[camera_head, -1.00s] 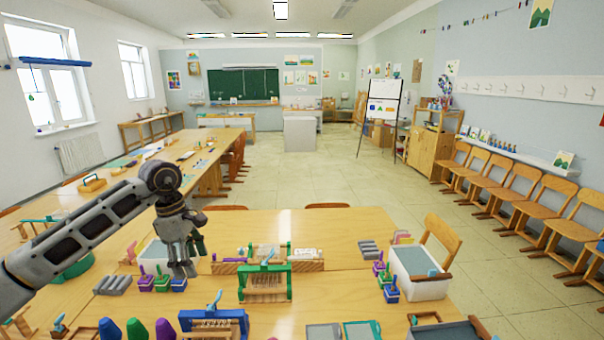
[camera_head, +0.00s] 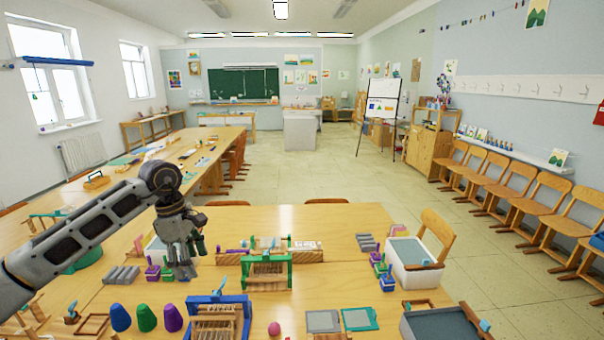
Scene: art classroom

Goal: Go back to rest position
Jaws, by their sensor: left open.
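My left gripper (camera_head: 182,268) hangs from my left arm over the left part of the near table (camera_head: 330,228). It points down, is open, and shows nothing held. A white tub behind the gripper is mostly hidden. My right gripper is not in view.
Grey ribbed blocks (camera_head: 122,275), coloured cones (camera_head: 146,318), a blue loom (camera_head: 218,320) and a green loom (camera_head: 265,268) stand near the gripper. A white tub (camera_head: 425,278) stands at right. The table's far middle is clear.

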